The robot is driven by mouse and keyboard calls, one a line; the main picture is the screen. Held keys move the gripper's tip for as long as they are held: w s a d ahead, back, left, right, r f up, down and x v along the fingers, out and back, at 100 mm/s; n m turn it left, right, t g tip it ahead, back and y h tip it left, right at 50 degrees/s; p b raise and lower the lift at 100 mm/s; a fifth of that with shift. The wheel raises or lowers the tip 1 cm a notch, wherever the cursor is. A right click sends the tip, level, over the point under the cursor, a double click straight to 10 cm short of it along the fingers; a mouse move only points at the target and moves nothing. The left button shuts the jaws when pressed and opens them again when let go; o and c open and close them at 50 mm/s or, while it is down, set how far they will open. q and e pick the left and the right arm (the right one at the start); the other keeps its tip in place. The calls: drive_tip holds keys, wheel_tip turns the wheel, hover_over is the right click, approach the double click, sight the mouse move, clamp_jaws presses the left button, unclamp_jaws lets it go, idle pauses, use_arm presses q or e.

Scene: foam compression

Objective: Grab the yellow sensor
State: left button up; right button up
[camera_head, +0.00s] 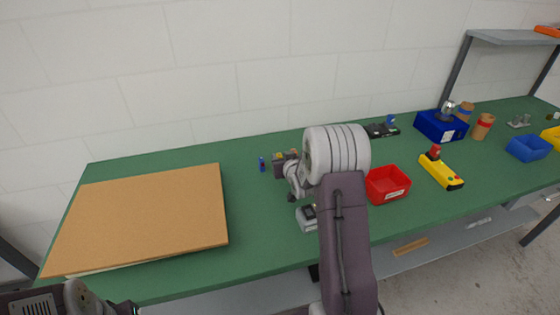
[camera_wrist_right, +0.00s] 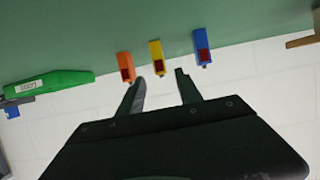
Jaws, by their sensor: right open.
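In the right wrist view, the yellow sensor (camera_wrist_right: 157,55) is a small block with a dark red face. It stands between an orange sensor (camera_wrist_right: 125,66) and a blue sensor (camera_wrist_right: 201,46) on the green table. My right gripper (camera_wrist_right: 160,90) is open and empty, its two fingers pointing toward the yellow sensor with a gap between. In the head view, the blue sensor (camera_head: 262,164) shows left of my right wrist; my right arm hides most of the fingers and the area around them. Only part of my left arm shows at the lower left.
A brown board (camera_head: 150,215) covers the table's left part. Right of my arm are a red bin (camera_head: 388,184), a yellow box with a red button (camera_head: 440,172) and a blue bin (camera_head: 440,126). A green object (camera_wrist_right: 50,84) lies beside the sensors in the wrist view.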

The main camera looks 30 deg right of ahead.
sight(279, 155)
drive_tip(key=x, duration=0.4)
drive_tip(key=shift+w+a+f, duration=0.1)
drive_tip(key=shift+a+f, duration=0.05)
drive_tip(key=shift+f, duration=0.05)
drive_tip(key=shift+r, duration=0.1)
drive_tip(key=c, duration=0.3)
clamp_jaws()
wheel_tip(279, 155, up, 10)
drive_tip(key=shift+p, duration=0.55)
